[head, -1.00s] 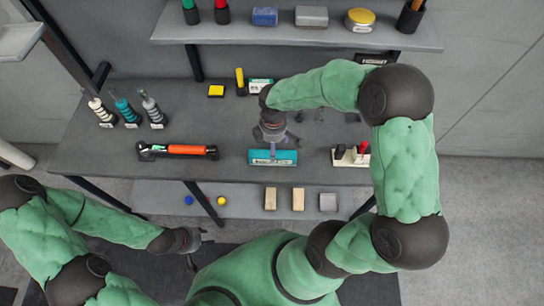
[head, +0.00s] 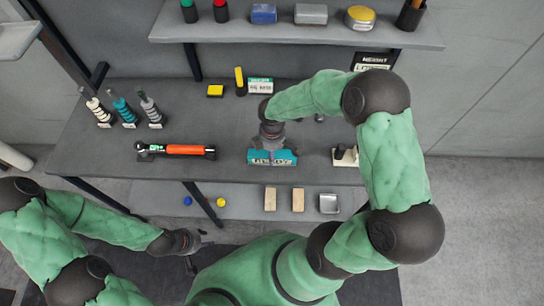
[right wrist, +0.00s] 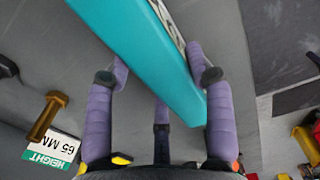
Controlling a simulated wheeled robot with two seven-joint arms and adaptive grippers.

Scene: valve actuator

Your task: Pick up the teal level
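The teal level (head: 284,160) lies across the middle of the grey table near its front edge, with white lettering showing. My right gripper (head: 272,144) is over its middle from above and hides part of it. In the right wrist view the teal level (right wrist: 140,42) runs between the purple fingers of my right gripper (right wrist: 158,68). The fingertips sit against its two long sides, so the gripper looks shut on it. Whether the level is clear of the table is hard to tell. My left gripper (head: 192,246) is low at the left, off the table, with fingers apart and empty.
An orange-handled tool (head: 188,150) lies left of the level. A beige block (head: 345,157) stands to the right. Several upright tools (head: 123,107) stand at the far left. A height sign (head: 260,86) is behind. A shelf (head: 300,35) hangs above the back.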

